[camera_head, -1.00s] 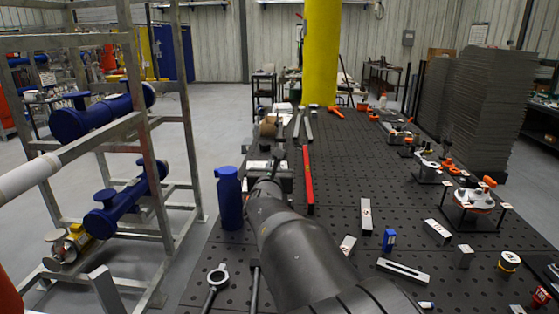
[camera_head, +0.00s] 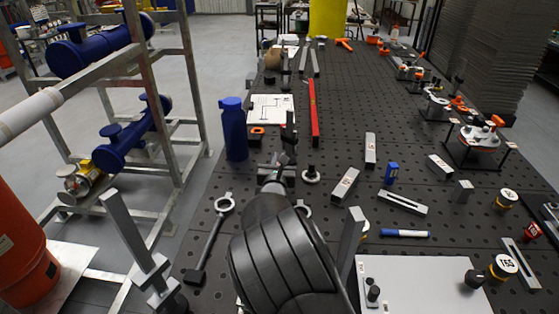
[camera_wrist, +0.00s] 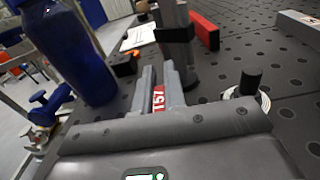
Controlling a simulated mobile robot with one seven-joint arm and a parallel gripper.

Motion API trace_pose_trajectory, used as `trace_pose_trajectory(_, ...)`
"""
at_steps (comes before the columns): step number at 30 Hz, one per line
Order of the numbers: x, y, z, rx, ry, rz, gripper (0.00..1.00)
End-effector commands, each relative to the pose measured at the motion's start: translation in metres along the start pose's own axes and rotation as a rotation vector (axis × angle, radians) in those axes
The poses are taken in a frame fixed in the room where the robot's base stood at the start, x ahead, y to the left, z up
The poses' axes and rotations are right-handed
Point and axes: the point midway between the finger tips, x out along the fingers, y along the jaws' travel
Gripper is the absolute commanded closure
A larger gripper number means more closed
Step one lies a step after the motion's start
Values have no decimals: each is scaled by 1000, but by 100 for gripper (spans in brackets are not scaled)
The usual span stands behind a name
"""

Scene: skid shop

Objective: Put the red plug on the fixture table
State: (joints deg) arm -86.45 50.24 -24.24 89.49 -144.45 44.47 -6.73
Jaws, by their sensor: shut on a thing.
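My gripper (camera_wrist: 160,80) is shut on a small red piece with a white "T57" label, which I take for the red plug (camera_wrist: 158,99), low between the fingers in the wrist view. In the head view my gripper (camera_head: 277,172) is over the left part of the fixture table (camera_head: 345,95), a dark top with rows of holes. The plug is hidden there. I cannot tell whether it touches the table.
A blue bottle (camera_head: 234,130) stands left of my gripper, also in the wrist view (camera_wrist: 70,50). A black-knobbed round part (camera_head: 311,174) is just right. A red bar (camera_head: 313,112) lies behind. Another red labelled piece (camera_head: 532,230) is far right.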

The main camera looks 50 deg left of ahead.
Motion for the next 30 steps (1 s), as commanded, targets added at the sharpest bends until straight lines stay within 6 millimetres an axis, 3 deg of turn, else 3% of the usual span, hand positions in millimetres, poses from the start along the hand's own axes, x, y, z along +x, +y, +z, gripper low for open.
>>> trace_pose_trajectory(6, 0, 0, -30, -2, 1, 1, 100)
trace_pose_trajectory(17, 0, 0, -34, -1, 1, 0, 100)
trace_pose_trajectory(18, 0, 0, -33, -1, 1, 0, 86)
trace_pose_trajectory(24, 0, 0, -33, -1, 1, 0, 70)
trace_pose_trajectory(30, 0, 0, -33, -1, 1, 0, 68)
